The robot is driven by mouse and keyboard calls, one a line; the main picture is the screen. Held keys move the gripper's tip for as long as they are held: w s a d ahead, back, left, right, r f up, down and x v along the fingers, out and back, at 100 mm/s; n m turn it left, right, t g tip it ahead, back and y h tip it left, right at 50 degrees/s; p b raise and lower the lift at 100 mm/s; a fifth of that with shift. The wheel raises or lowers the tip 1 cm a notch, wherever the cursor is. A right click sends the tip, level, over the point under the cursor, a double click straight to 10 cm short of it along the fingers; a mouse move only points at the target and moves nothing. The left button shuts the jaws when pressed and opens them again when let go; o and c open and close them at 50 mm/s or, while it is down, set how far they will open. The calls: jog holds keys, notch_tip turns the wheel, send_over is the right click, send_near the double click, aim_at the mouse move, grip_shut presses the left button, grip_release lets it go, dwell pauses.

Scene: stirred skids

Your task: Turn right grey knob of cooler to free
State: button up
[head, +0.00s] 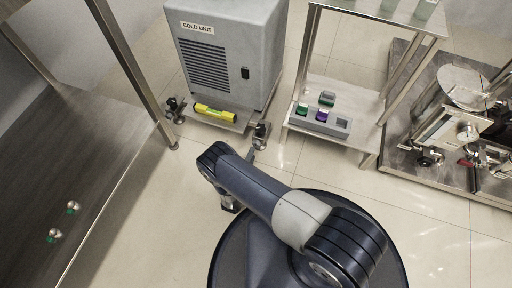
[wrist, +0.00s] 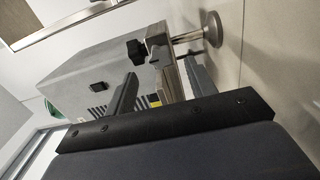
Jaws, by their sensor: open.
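The cooler (head: 225,55) is a grey box marked COLD UNIT, standing on a low skid at the back; its grey side also shows in the wrist view (wrist: 85,75). At the skid's front right corner is a dark knob (head: 262,127) by a levelling foot. In the wrist view a dark lobed knob (wrist: 135,51) sits on a metal bracket beside a round foot (wrist: 212,29). My gripper (wrist: 160,68) is open, its fingers either side of the bracket in that view, with the knob beyond them. I cannot tell contact. In the head view my arm mostly hides the gripper.
A yellow level (head: 214,112) lies on the cooler's skid. Another dark knob (head: 173,103) is at its left corner. A steel shelf stand (head: 345,80) holding a grey block with coloured caps stands right, with a pump skid (head: 445,150) beyond. A dark table (head: 60,150) is at left.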

aim_at(256, 146)
jog(key=shift+b+x, duration=0.65)
jog(key=shift+x, duration=2)
jog(key=shift+c, duration=0.4)
jog(key=c, duration=0.9)
